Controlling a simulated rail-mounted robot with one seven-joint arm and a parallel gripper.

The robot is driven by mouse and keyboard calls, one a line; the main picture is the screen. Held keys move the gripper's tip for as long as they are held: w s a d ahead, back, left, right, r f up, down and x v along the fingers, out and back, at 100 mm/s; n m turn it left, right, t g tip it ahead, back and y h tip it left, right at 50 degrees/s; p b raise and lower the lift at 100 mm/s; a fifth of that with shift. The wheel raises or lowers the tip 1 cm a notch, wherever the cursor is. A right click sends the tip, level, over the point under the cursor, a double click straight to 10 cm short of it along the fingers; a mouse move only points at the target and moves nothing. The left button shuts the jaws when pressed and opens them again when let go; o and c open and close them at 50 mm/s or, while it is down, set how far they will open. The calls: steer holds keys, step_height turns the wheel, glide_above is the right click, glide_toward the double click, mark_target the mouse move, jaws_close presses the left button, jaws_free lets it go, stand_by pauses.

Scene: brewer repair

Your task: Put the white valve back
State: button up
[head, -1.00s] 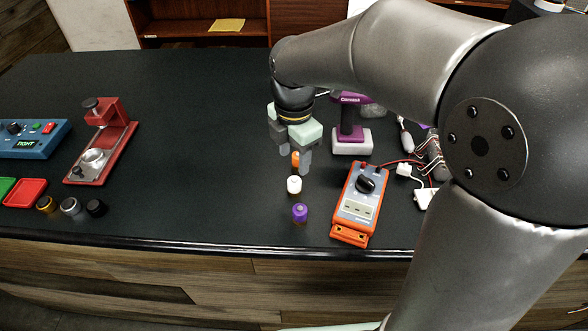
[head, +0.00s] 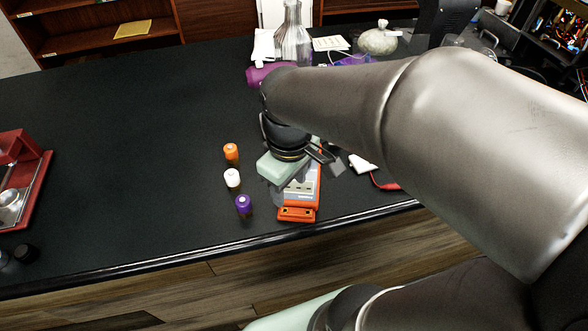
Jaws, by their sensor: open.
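The white valve (head: 233,178) is a small white cylinder with a dark base, standing upright on the black table. It stands between an orange valve (head: 231,152) behind it and a purple valve (head: 243,204) in front. My gripper (head: 308,178) is to the right of these three, above the orange-and-grey meter (head: 298,200). It is open with nothing visible between its fingers, which are partly hidden by its body. The red brewer-like stand (head: 38,190) is cut off at the left edge.
A glass flask (head: 292,35) and a purple tool (head: 268,73) stand behind my arm. A white connector (head: 362,164) with a red lead is at right. The table between stand and valves is clear.

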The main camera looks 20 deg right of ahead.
steer(key=s+f+m, duration=0.1)
steer(key=m, duration=0.1)
steer(key=s+d+f+m, duration=0.1)
steer(key=s+m, duration=0.1)
steer(key=s+d+m, duration=0.1)
steer(key=m, duration=0.1)
steer(key=shift+s+f, duration=0.3)
steer(key=shift+f, duration=0.1)
stand_by(0.6)
